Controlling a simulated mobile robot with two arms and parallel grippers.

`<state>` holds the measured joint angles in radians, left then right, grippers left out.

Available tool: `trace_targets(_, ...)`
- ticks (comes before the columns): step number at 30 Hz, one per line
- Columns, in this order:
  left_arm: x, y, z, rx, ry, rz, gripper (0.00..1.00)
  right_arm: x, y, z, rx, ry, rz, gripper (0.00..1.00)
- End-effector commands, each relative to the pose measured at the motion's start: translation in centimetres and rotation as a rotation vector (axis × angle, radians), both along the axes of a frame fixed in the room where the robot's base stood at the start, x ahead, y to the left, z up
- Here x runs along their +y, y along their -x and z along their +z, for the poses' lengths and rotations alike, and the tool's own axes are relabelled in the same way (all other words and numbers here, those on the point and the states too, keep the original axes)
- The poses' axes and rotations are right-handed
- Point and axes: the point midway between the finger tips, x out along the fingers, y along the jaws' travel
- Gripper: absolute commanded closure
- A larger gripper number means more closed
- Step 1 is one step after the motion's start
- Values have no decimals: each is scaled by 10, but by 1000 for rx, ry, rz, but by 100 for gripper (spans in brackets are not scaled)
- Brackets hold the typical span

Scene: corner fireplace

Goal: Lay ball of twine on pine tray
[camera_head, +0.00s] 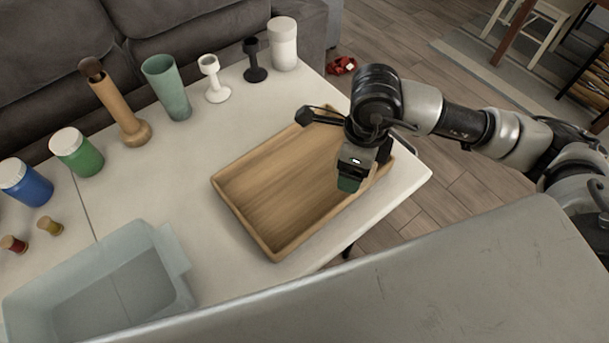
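The pine tray (233,199) is a shallow rectangular wooden tray near the right end of the white table. My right gripper (350,180) reaches in from the right and points down over the tray's right side. A small dark green thing (348,185) shows at its fingertips. I cannot tell whether this is the ball of twine or part of the gripper, or whether it touches the tray. No other ball of twine is clearly visible. The fingers are mostly hidden by the wrist. My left gripper is not in view.
A translucent bin (165,245) stands at the front left. Along the back are a blue jar (27,187), green jar (78,158), wooden bottle (118,105), teal cup (167,85) and white canister (283,50). The table between is clear.

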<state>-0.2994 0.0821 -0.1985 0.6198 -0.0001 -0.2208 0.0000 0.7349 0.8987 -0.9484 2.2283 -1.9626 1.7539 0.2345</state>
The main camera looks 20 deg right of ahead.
Motion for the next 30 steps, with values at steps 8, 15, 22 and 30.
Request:
trace_targets(8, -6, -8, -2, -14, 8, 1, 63, -2, 2, -4, 4, -13, -469, 49)
trace_targets(15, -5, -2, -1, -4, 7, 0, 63, 5, -7, -10, 6, -18, -582, 49)
trace_targets(22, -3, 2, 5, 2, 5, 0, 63, 35, -48, -39, 7, -18, -582, 49)
trace_targets(30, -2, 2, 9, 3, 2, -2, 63, 62, -86, -69, 4, -17, -579, 49)
